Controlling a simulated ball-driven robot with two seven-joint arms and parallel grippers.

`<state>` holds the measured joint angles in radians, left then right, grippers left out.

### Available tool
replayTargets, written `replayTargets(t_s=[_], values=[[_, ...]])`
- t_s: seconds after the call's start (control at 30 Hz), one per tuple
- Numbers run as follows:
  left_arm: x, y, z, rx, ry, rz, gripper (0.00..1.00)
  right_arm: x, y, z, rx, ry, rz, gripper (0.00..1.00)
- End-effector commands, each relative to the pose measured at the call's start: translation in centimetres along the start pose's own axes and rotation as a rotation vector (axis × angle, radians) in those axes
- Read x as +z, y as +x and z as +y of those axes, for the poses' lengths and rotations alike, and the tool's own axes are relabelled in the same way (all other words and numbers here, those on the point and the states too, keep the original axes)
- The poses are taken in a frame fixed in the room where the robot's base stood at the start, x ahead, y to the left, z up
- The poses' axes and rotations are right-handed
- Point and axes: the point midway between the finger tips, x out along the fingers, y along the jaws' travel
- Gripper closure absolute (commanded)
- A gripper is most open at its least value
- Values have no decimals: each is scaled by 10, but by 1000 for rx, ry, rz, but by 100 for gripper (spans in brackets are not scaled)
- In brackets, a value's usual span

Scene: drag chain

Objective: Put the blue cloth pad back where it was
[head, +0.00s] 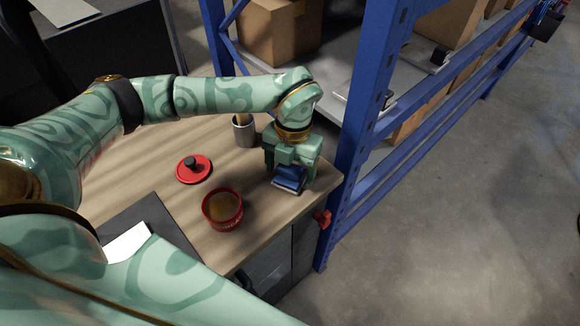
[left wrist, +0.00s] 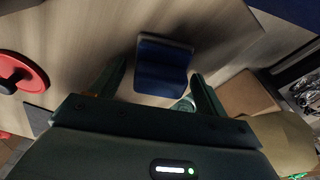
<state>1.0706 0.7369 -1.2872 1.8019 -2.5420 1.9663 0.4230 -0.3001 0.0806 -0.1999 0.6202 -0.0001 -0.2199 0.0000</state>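The blue cloth pad (head: 289,179) is at the right end of the wooden table, by the table's edge. My left gripper (head: 290,174) is above it, pointing down, with a finger on each side of the pad. In the left wrist view the pad (left wrist: 163,68) lies between the two spread fingers (left wrist: 160,78), with a gap showing at the left finger. The right finger is close to the pad; I cannot tell whether it touches. The pad's underside is hidden. My right gripper is out of view.
A red pot (head: 222,209) with brown contents stands left of the pad. A red lid (head: 194,169) with a black knob lies behind it. A grey cup (head: 244,131) with utensils stands near the left forearm. A blue shelf post (head: 358,120) rises just right of the table.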

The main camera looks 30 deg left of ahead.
Motion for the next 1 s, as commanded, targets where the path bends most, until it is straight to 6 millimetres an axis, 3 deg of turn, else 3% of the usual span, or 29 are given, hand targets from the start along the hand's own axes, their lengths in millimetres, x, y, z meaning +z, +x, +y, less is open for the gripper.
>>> replayTargets(t_s=[0.13, 0.23, 0.63, 0.8, 1.0], values=[[0, -4, 0, -1, 1, -2, 24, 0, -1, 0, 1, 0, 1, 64], [0, -18, 0, -1, 1, -4, 24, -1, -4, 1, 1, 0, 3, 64], [0, -106, 0, 0, -1, -4, 24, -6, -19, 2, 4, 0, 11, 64], [0, -121, 0, 0, -1, -1, 24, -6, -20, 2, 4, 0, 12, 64], [0, -123, 0, 0, 0, 1, 24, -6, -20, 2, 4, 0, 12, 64]])
